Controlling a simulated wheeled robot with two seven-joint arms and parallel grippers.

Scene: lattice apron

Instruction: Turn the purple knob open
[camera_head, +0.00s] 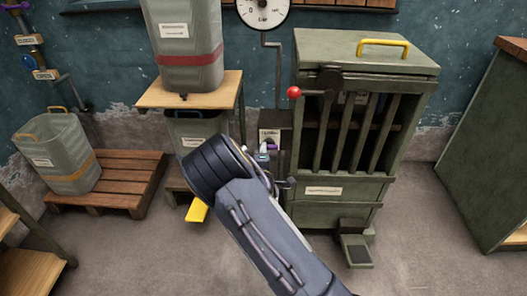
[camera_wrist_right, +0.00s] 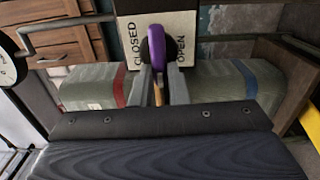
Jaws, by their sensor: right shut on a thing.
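The purple knob (camera_wrist_right: 158,48) is in the right wrist view, in front of a pale plate (camera_wrist_right: 187,30) marked CLOSED on the left and OPEN on the right. The knob's long side runs up and down in that view, between the two words. My right gripper (camera_wrist_right: 162,80) is shut on the knob's near end, one finger on each side. In the head view a bit of the purple knob (camera_head: 272,147) shows beyond my right gripper (camera_head: 264,157), and my arm hides much of the area around it. My left gripper is not in view.
A green cabinet (camera_head: 322,220) with slats and a red-balled lever (camera_head: 294,92) stands right of the knob. Left are a red-banded bin (camera_head: 188,35) on a wooden stand (camera_head: 160,97), and another bin (camera_head: 55,155) on a pallet (camera_head: 135,168). Floor at front right is clear.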

